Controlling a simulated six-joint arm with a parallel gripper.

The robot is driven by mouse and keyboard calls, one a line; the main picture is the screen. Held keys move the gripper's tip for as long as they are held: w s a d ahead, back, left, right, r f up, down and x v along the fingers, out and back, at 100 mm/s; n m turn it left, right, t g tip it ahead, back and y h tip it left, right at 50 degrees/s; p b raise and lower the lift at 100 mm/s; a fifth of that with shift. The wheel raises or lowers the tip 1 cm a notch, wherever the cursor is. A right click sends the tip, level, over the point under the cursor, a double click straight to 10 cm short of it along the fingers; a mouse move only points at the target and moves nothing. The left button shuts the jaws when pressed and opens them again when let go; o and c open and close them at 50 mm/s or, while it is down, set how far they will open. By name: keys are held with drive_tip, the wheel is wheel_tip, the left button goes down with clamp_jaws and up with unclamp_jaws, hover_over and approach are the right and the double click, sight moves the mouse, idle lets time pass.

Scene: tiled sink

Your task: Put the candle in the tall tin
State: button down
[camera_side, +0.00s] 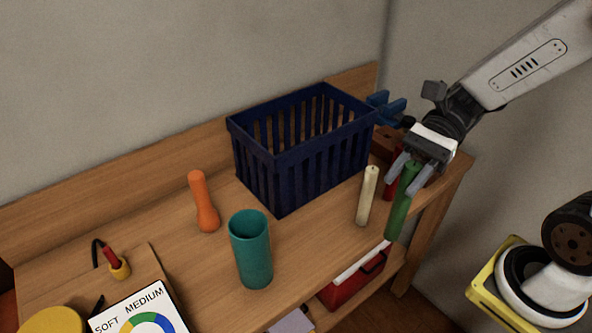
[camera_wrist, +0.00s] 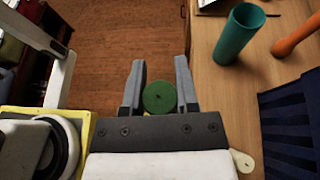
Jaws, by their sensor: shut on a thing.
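A green candle (camera_side: 401,208) stands upright between the fingers of my gripper (camera_side: 407,180), which is shut on its upper part. In the wrist view its round top (camera_wrist: 159,97) shows between the two fingers. Its lower end is by the table's front edge; I cannot tell whether it touches the wood. The tall tin (camera_side: 251,250) is a teal open cylinder, upright on the table, left of my gripper; it also shows at the top of the wrist view (camera_wrist: 238,35). A cream candle (camera_side: 367,197) stands just left of the green one.
A dark blue slatted basket (camera_side: 283,167) stands behind the candles and tin. An orange object (camera_side: 202,203) stands left of it, behind the tin. A red thing (camera_side: 388,185) is partly hidden behind the green candle. A red box (camera_side: 350,282) is below the tabletop.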

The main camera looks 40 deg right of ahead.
drive_tip(key=shift+w, duration=0.15)
wheel_tip(320, 180, up, 9)
drive_tip(key=m+t, duration=0.1)
hover_over(239, 222)
drive_tip(key=s+a, duration=0.2)
drive_tip(key=s, duration=0.1)
drive_tip(key=shift+s+d, duration=0.1)
drive_tip(key=shift+d, duration=0.15)
drive_tip(key=shift+f, duration=0.15)
wheel_tip(239, 222, down, 14)
drive_tip(key=shift+f, duration=0.15)
drive_tip(key=shift+f, duration=2.35)
